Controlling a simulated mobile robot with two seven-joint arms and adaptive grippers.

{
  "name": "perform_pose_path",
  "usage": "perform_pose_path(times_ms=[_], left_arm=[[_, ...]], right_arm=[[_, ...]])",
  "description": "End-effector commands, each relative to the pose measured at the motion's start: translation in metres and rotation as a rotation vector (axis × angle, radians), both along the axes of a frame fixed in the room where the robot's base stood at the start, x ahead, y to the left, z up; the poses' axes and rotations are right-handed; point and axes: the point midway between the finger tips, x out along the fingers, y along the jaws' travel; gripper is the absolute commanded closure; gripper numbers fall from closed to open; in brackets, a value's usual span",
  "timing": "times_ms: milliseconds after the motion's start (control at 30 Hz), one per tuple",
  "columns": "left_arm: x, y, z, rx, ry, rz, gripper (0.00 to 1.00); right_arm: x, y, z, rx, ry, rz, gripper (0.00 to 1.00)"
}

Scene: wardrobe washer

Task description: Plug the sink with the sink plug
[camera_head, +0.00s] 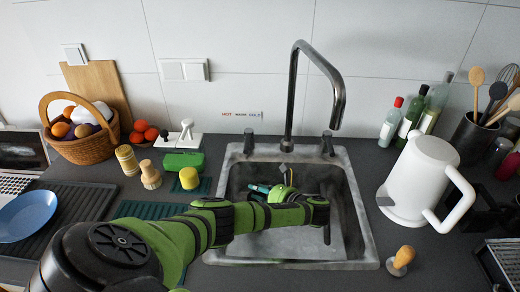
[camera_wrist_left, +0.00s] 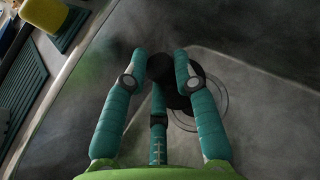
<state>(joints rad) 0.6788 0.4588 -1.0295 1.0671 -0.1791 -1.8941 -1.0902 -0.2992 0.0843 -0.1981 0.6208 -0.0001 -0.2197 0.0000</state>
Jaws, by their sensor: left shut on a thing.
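The sink (camera_head: 365,235) is a grey metal basin set in the dark counter, below a tall tap (camera_head: 292,95). My left arm reaches across the counter into it. My left gripper (camera_head: 262,189) is low in the basin with its teal fingers pointing left. In the left wrist view, the gripper (camera_wrist_left: 160,68) is shut on the black sink plug (camera_wrist_left: 176,99), partly hidden by the fingers. The round drain ring (camera_wrist_left: 222,103) shows beneath and right of the plug, partly covered by it. I cannot tell whether the plug touches the drain. My right gripper is not in view.
A white kettle (camera_head: 415,180) and a wooden-handled stamp-like tool (camera_head: 402,259) stand right of the sink. A yellow sponge-like block (camera_head: 189,178), brushes (camera_head: 150,176) and a fruit basket (camera_head: 82,147) stand left. A blue plate (camera_head: 27,215) lies at the far left.

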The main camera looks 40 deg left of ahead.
Motion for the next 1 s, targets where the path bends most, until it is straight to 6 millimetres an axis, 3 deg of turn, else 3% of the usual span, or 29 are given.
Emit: perform_pose_path(times_ms=[133, 600, 1000], left_arm=[[0.000, 0.000, 0.004, 0.000, 0.052, -0.012, 1.00], [0.000, 0.000, -0.050, -0.001, 0.052, -0.013, 1.00], [0.000, 0.000, -0.077, 0.000, 0.052, -0.013, 1.00]], right_arm=[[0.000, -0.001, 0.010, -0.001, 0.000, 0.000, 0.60], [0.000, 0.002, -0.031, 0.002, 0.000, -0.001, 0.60], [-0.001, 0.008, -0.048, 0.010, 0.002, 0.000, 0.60]])
